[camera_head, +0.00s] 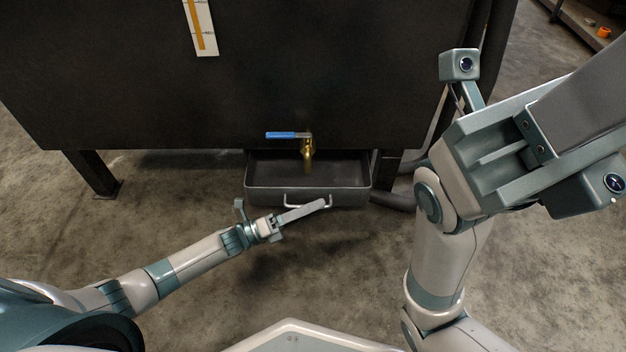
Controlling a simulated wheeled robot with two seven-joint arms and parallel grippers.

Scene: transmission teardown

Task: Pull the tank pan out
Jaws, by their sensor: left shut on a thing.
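The tank pan (265,194) is a grey metal drawer-like pan under the front edge of the dark tank (150,90). Its front part shows, open at the top, below the brass tap; its rear is hidden under the tank. A light bar handle (288,199) is on its front face. My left gripper (318,206) reaches in from the left and is shut on the handle. The fingers cover part of the handle. My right gripper (585,105) is raised close to the camera at right, away from the pan; its fingertips run out of the picture.
A brass tap (308,158) with a blue lever (281,135) hangs over the pan. A tank leg (95,175) stands at left, and a dark pipe (392,197) lies right of the pan. The concrete floor before the pan is clear. A shelf (585,25) is at the far right.

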